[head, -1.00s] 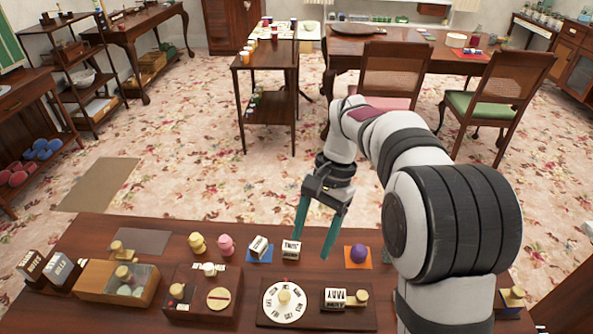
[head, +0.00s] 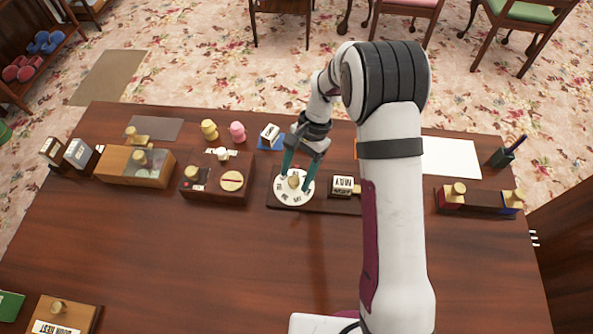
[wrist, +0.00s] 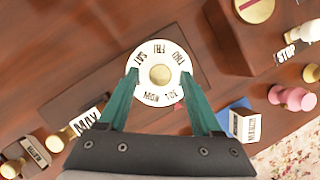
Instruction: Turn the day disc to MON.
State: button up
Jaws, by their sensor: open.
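The day disc (head: 294,198) is a white round dial with black day names and a brass knob (head: 294,181) at its centre. It lies on a dark wooden base (head: 322,204). In the wrist view the disc (wrist: 160,51) shows SAT, FRI and THU around its upper part, MON at lower left and TUE at lower right; a small reddish mark shows by the rim near TUE. My gripper (head: 297,181) points down over the disc with its teal fingers open. In the wrist view the fingers stand on either side of the knob (wrist: 160,75), apart from it. Their height is unclear.
Right of the disc, a MAY block (head: 343,184) shares the base. A wooden box with knobs and a round dial (head: 232,181) stands to the left. Behind are a pink piece (head: 237,131), a yellow piece (head: 209,129) and a white lettered block (head: 270,134). The front desk middle is clear.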

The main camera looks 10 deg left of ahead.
grip_shut()
dwell(0.3)
jog(key=shift+n, duration=0.3)
jog(key=n+h, duration=0.1)
jog(key=n, duration=0.1)
jog(key=n+g, duration=0.1)
jog(key=n, duration=0.1)
jog(key=shift+w+a+h, duration=0.1)
jog(key=shift+a+h, duration=0.1)
jog(key=shift+h, duration=0.2)
jog(key=n+h, duration=0.1)
jog(key=n, duration=0.1)
jog(key=n+h, duration=0.1)
jog(key=n, duration=0.2)
jog(key=shift+a, duration=0.15)
jog(key=shift+n, duration=0.3)
grip_release()
